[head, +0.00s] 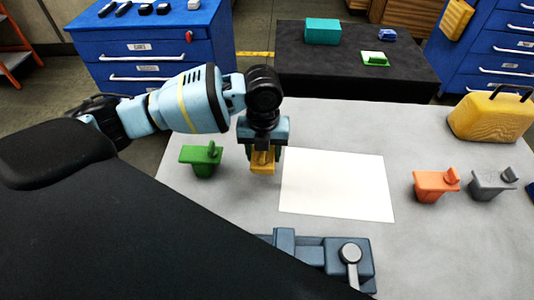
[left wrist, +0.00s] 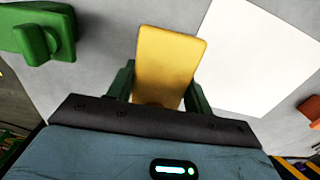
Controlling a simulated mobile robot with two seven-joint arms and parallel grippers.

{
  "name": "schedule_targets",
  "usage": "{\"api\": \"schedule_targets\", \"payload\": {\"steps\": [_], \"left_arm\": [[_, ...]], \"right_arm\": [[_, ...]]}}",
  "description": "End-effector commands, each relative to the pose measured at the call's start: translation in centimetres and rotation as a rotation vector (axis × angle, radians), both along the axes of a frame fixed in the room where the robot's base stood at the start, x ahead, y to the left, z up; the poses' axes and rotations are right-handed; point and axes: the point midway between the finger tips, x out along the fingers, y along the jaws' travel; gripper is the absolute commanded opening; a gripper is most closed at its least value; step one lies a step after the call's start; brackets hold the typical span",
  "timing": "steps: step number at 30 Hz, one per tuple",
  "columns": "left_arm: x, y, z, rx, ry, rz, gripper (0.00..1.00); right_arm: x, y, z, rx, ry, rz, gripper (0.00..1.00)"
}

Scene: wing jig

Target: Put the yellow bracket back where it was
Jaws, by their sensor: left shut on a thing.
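The yellow bracket (head: 262,163) is between the fingers of my left gripper (head: 263,152), over the table to the left of the white sheet. My left gripper is shut on it. In the left wrist view, the yellow bracket (left wrist: 170,65) shows its broad flat face between the two green fingers of the left gripper (left wrist: 158,85). The head view does not clearly show whether the bracket touches the table. My right gripper is not in view.
A green bracket (head: 201,160) stands close on the left. The white sheet (head: 337,184) lies to the right. An orange bracket (head: 436,184) and a grey bracket (head: 491,183) stand further right. A blue-grey fixture (head: 316,248) is at the front edge. A yellow case (head: 493,115) stands at the back right.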

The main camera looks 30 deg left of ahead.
Motion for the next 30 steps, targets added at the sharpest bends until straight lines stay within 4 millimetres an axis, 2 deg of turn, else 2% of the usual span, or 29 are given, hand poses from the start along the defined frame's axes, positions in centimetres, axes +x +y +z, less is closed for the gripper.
{"api": "schedule_targets", "payload": {"steps": [3, 14, 21, 30], "left_arm": [[1.1, 0.2, -0.1, -0.001, 0.0, 0.001, 0.13], [2.2, 0.4, -0.1, -0.001, -0.003, 0.001, 0.13], [2.3, 0.5, -3.3, 0.0, -0.001, 0.0, 0.13], [2.3, 0.5, -3.6, 0.0, -0.004, 0.0, 0.13]], "right_arm": [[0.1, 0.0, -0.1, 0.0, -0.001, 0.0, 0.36], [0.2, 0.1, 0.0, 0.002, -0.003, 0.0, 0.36], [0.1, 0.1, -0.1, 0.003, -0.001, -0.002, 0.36], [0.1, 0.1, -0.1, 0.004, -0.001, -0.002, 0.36]]}}
